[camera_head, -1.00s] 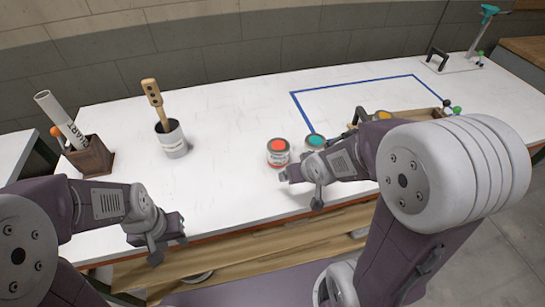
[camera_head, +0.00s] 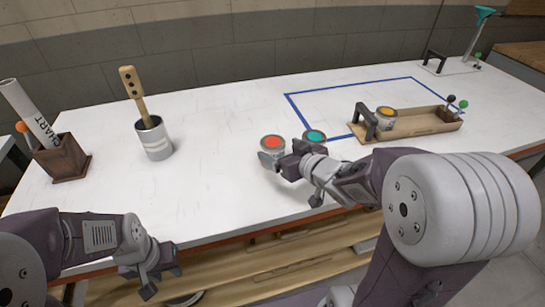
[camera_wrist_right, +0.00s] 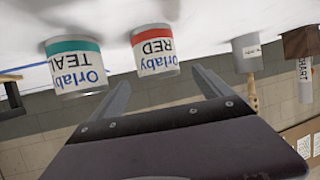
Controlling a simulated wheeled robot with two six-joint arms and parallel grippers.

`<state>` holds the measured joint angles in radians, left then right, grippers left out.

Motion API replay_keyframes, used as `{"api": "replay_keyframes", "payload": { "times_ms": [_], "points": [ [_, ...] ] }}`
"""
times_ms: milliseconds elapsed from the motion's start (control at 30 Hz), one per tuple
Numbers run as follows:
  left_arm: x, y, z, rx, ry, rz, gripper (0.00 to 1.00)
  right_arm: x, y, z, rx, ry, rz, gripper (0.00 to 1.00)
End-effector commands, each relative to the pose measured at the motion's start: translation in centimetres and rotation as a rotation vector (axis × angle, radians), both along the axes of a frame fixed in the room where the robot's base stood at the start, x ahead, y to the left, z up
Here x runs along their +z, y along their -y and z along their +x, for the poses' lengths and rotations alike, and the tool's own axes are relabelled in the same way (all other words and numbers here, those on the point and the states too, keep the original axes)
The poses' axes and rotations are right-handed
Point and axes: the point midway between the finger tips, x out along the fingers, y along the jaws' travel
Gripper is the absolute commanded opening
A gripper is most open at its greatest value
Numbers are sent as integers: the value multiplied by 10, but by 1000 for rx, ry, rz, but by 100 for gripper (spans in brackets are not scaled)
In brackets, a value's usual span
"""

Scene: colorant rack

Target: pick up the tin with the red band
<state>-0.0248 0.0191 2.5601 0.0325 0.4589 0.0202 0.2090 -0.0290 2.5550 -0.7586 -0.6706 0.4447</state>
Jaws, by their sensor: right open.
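The tin with the red band (camera_head: 272,143) stands on the white table, just beyond my right gripper (camera_head: 283,157). In the right wrist view the red-band tin (camera_wrist_right: 154,52) is upside down in the picture, labelled "Orlaby RED". There my right gripper (camera_wrist_right: 163,78) is open and empty, with the tin ahead of and between its fingertips. I cannot tell whether they touch it. In the head view the gripper hides the tin's lower part. My left gripper (camera_head: 163,272) hangs at the table's front edge, away from the tins; its jaw opening is unclear.
A teal-band tin (camera_head: 315,136) stands close to the right of the red one. A wooden tray (camera_head: 420,125) holds an orange-topped tin (camera_head: 387,113). A grey can (camera_head: 154,141) with a wooden stick and a brown box (camera_head: 61,160) stand left. The middle left is clear.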

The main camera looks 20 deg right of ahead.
Motion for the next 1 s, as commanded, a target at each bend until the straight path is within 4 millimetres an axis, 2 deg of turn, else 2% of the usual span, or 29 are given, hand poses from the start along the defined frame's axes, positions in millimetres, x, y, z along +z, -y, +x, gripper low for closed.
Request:
{"api": "replay_keyframes", "payload": {
  "times_ms": [133, 200, 433, 700, 967, 1000],
  "points": [
    [18, 0, 0, 0, 0, 0, 36, -3, -5, 14, 1, -10, 1, 90],
    [8, 0, 0, 0, 1, 0, 36, -12, -7, 24, 0, -4, -2, 90],
    [6, 0, 0, 0, 0, 0, 36, -15, -10, 36, -1, -3, -2, 90],
    [-3, 0, 0, 0, 0, 0, 36, -30, -20, 77, -1, -4, -3, 90],
    [-2, 0, 0, 0, 0, 0, 36, -30, -21, 81, -3, -3, -3, 90],
    [-2, 0, 0, 0, 0, 0, 36, -30, -21, 80, -3, -3, -3, 78]
  ]
}}
